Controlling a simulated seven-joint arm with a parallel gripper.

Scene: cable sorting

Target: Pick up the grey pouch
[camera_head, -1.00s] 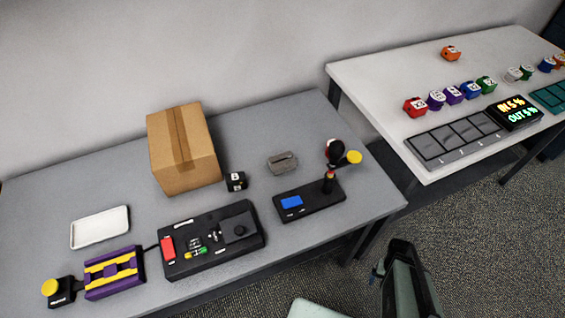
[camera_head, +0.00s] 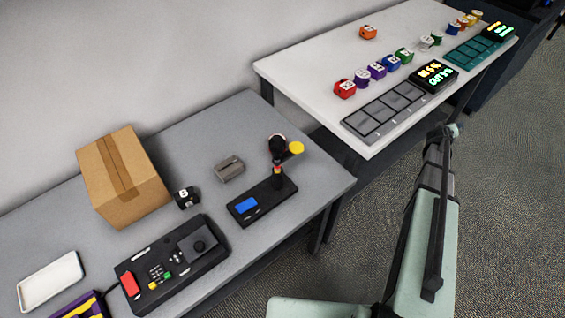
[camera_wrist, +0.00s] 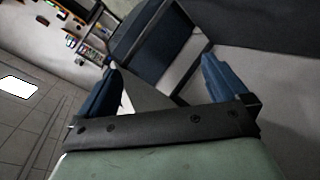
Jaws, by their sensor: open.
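The grey pouch (camera_head: 229,168) appears to be the small grey-brown item lying on the grey table (camera_head: 315,165), with a darker slot or fold on top. It sits behind the black device with the blue screen. My gripper (camera_wrist: 163,82) shows in the wrist view with its two blue fingers wide apart and nothing between them. The pouch is not seen in the wrist view. My arm stands at the right in the head view, over the floor and well away from the pouch; I cannot make out the fingers there.
A cardboard box (camera_head: 122,178) and a black cube marked B (camera_head: 186,197) stand left of the pouch. The black device (camera_head: 262,201) with its upright post is in front of it. A white table (camera_head: 305,72) with several coloured blocks is at the back right.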

